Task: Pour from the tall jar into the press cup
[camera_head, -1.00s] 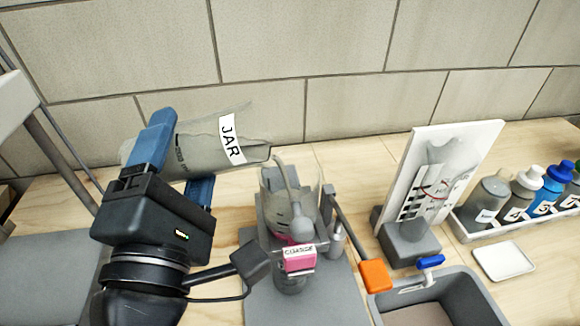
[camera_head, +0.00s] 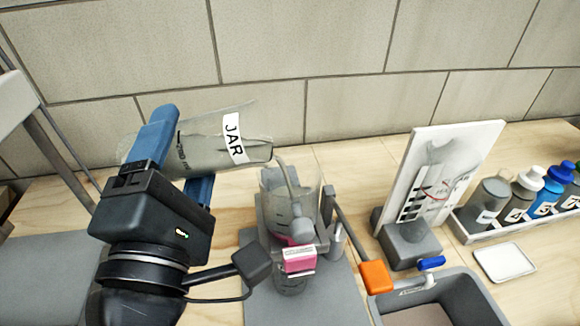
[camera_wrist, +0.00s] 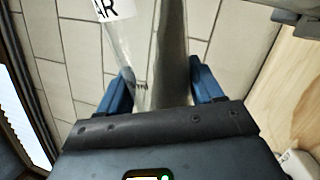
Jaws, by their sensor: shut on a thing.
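The tall jar (camera_head: 205,147) is clear, with a white JAR label and grey liquid inside. It is tipped nearly on its side, mouth to the right. My gripper (camera_head: 178,155) is shut on the jar, one blue finger on each side; the wrist view also shows the jar (camera_wrist: 172,60) between the fingers (camera_wrist: 160,88). The press cup (camera_head: 318,205) is a clear vessel on a grey stand, with pink low down. The jar's mouth is above and slightly left of the cup.
An orange-ended lever (camera_head: 374,276) stands right of the cup. A grey basin (camera_head: 455,290), a white board (camera_head: 470,140) on a grey block, a small white tray (camera_head: 504,262) and a rack of bottles (camera_head: 545,190) are farther right. A tiled wall stands behind.

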